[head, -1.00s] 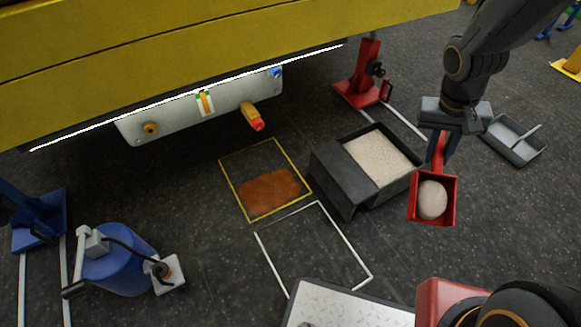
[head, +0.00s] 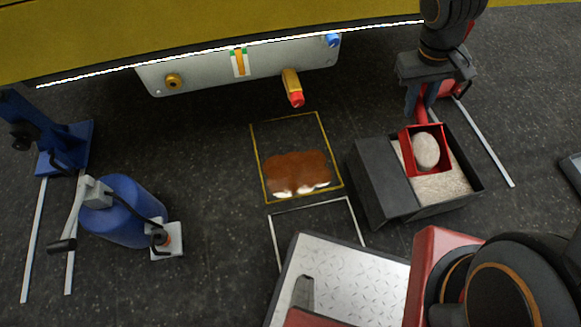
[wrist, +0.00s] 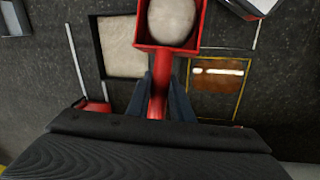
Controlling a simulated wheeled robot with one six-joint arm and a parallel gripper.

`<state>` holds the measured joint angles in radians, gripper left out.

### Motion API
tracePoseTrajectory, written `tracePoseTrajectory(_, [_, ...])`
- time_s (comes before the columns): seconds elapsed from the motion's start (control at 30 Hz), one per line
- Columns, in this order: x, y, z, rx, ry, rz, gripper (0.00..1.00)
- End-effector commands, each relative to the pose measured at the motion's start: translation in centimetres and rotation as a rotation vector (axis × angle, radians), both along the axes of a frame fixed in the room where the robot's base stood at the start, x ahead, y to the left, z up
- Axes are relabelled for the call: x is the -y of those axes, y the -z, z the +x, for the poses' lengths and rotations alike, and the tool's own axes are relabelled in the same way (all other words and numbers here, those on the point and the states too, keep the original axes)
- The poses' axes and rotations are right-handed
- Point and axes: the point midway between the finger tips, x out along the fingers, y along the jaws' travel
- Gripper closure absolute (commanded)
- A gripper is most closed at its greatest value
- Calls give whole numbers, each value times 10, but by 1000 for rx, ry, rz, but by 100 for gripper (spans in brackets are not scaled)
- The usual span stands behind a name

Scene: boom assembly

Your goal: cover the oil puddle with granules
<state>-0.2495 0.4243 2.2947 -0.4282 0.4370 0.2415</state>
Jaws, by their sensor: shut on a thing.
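The oil puddle (head: 297,170) is a brown-orange patch with bright glints along its near edge. It lies inside a yellow outlined square (head: 262,160) on the dark floor, and no granules show on it. My gripper (head: 419,110) is shut on the handle of a red scoop (head: 442,137). The scoop holds a rounded heap of pale granules (head: 426,151) and is over the granule bin (head: 382,190), to the right of the puddle. In the wrist view the scoop (wrist: 158,80) points away from my gripper, with the puddle (wrist: 217,76) to its right.
A white outlined area (head: 315,220) and a metal tread plate (head: 330,270) lie nearer. The yellow boom (head: 200,35) hangs over the far side, with a red-tipped fitting (head: 293,90) below.

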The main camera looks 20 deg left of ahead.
Motion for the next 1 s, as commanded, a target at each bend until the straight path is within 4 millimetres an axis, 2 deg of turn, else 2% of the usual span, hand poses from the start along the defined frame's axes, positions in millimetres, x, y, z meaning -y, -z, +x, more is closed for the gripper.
tracePoseTrajectory(0.03, [-14,23,4,-9,-75,-5,100])
tracePoseTrajectory(0.47, [-114,136,10,-71,-708,-77,100])
tracePoseTrajectory(0.77, [-181,215,-1,-90,-1146,-153,100])
tracePoseTrajectory(1.0, [-233,278,-20,-83,-1494,-226,100])
